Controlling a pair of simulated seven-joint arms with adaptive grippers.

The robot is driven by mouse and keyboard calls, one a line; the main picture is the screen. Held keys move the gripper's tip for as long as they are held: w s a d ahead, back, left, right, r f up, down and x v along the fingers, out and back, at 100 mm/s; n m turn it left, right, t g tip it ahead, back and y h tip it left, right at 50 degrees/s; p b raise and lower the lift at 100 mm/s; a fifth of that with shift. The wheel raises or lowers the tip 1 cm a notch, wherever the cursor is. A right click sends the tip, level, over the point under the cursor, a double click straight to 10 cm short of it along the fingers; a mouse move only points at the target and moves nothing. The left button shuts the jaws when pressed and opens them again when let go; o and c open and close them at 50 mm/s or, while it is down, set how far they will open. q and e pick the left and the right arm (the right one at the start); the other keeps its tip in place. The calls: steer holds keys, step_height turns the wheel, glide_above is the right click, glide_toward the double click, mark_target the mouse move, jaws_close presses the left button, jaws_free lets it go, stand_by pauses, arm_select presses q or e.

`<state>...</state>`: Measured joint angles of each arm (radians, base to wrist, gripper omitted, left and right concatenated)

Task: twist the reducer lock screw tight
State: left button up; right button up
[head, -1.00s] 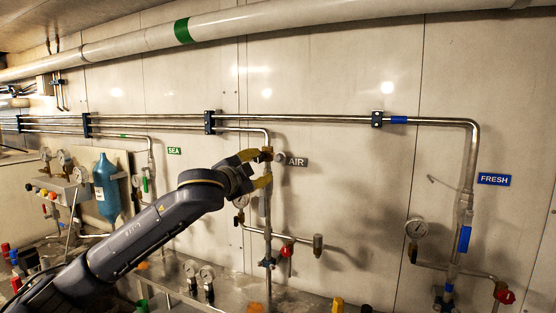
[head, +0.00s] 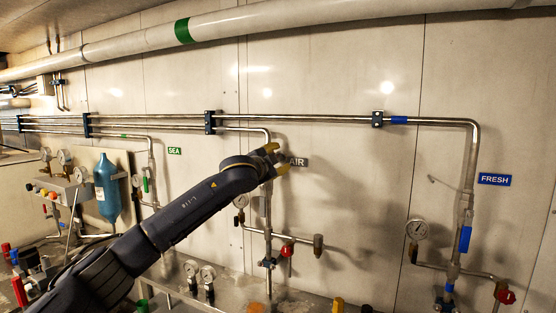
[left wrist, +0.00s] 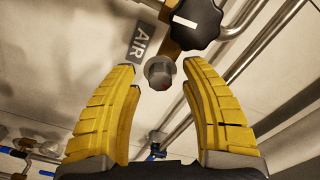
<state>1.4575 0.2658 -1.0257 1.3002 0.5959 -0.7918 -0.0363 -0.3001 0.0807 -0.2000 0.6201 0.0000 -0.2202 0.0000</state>
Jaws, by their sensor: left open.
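My left gripper (head: 278,159) is at the AIR pipe on the wall, beside the AIR sign (head: 299,161), and hides the fitting there in the head view. In the left wrist view the yellow fingers of the left gripper (left wrist: 158,72) are spread. A grey round-ended screw head (left wrist: 159,73) shows between the fingertips, with a gap on both sides; I cannot tell how deep it lies. A black lobed knob (left wrist: 194,18) with a white mark sits just above it, next to brass parts. Which of these is the lock screw is not labelled. My right gripper is not in view.
A gauge (head: 240,201) and a red-handled valve (head: 287,250) are on the AIR line below my gripper. The FRESH line with its gauge (head: 416,229) stands to the right. A blue bottle (head: 107,189) hangs at left. Bare wall lies between AIR and FRESH.

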arm_select(q)
steer(key=shift+w+d, duration=0.1)
steer(key=shift+w, duration=0.2)
steer(key=shift+o, duration=0.3)
jaws_close()
